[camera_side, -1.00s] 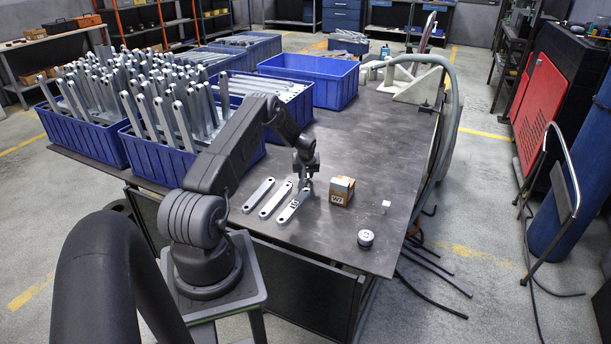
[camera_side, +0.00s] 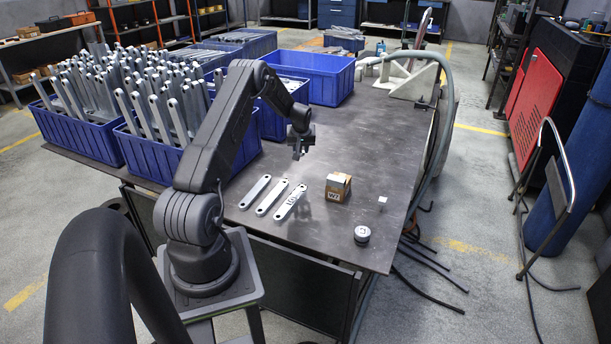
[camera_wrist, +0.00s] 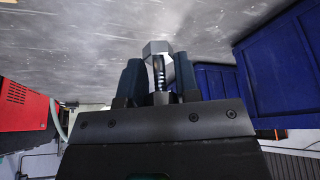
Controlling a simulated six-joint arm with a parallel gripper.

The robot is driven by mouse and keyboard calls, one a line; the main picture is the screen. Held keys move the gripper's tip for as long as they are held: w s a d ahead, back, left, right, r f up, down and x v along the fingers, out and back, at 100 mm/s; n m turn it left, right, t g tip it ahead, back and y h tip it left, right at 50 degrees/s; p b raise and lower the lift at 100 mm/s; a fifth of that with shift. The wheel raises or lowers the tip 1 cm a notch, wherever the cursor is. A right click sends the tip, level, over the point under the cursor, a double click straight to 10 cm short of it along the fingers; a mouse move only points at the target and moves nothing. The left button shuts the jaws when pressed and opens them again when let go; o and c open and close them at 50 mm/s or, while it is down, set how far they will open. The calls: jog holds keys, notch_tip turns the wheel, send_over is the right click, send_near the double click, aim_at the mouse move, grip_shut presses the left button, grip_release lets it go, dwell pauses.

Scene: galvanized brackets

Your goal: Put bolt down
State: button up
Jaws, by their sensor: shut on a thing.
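The bolt (camera_wrist: 157,64) shows in the wrist view as a bright metal hex head with a threaded shank. It sits between the two dark fingers of my gripper (camera_wrist: 160,82), which is shut on it. In the side view my gripper (camera_side: 299,152) hangs above the table (camera_side: 365,150), behind the brackets, clear of the surface.
Three flat galvanized brackets (camera_side: 272,197) lie side by side near the front edge. Blue crates (camera_side: 165,152) stand left and behind. The middle table is clear.

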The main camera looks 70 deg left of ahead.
jog(key=s+d+r+m+t, duration=0.1)
jog(key=s+d+m, duration=0.2)
jog(key=s+d, duration=1.3)
send_over(312, 212)
jog(key=s+d, duration=0.1)
jog(key=f, duration=0.6)
jog(key=shift+d+f, duration=0.2)
jog(key=shift+f, duration=0.05)
jog(key=shift+w+f, duration=0.1)
jog(key=shift+f, duration=2)
jog(key=shift+f, duration=0.1)
jog(key=o, duration=1)
